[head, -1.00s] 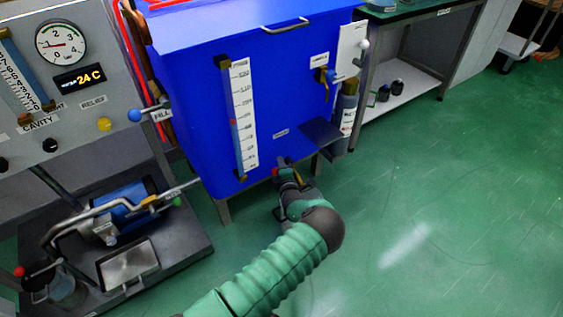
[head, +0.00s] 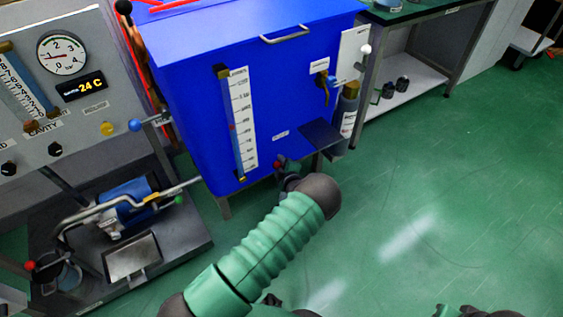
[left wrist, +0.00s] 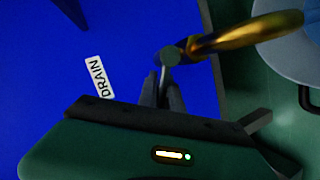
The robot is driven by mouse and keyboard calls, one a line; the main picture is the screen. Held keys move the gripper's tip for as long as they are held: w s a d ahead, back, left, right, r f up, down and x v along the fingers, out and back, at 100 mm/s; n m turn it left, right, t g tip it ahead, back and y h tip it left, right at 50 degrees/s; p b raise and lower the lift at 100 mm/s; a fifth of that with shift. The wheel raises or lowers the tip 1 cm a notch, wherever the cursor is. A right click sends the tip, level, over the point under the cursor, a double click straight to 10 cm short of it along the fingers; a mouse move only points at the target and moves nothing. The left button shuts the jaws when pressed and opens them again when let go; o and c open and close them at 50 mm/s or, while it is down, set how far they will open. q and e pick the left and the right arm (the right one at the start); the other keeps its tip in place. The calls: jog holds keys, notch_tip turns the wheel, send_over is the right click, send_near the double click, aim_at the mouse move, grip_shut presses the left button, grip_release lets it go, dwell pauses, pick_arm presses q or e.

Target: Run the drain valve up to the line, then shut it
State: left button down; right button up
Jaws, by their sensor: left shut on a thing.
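The blue tank (head: 205,95) carries a sight gauge (head: 238,122) with a white scale and a small red mark on its left side; the liquid level is too small to read. The DRAIN label (left wrist: 98,77) is on the tank face in the left wrist view, near a brass drain spout (left wrist: 235,36). My left gripper (left wrist: 163,88) is shut on the drain valve handle (left wrist: 170,56), at the spout's inner end. In the head view my left gripper (head: 292,170) is low at the tank's front, largely hidden by my wrist. My right gripper cannot be made out.
A dark shelf (head: 321,133) juts from the tank beside the drain. The FILL lever (head: 148,123) is left of the tank. A bench (head: 410,72) stands right. Green floor at the right is clear.

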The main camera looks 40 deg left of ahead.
pick_arm(q)
jog(key=shift+s+a, duration=0.4)
jog(key=shift+a, duration=0.2)
jog(key=c, duration=1.5)
grip_release()
jog(key=shift+r, duration=0.15)
jog(key=shift+d, duration=0.1)
jog(key=p+v, duration=0.7)
jog(key=v, duration=0.9)
jog(key=shift+d, duration=0.35)
jog(key=shift+s, duration=0.1)
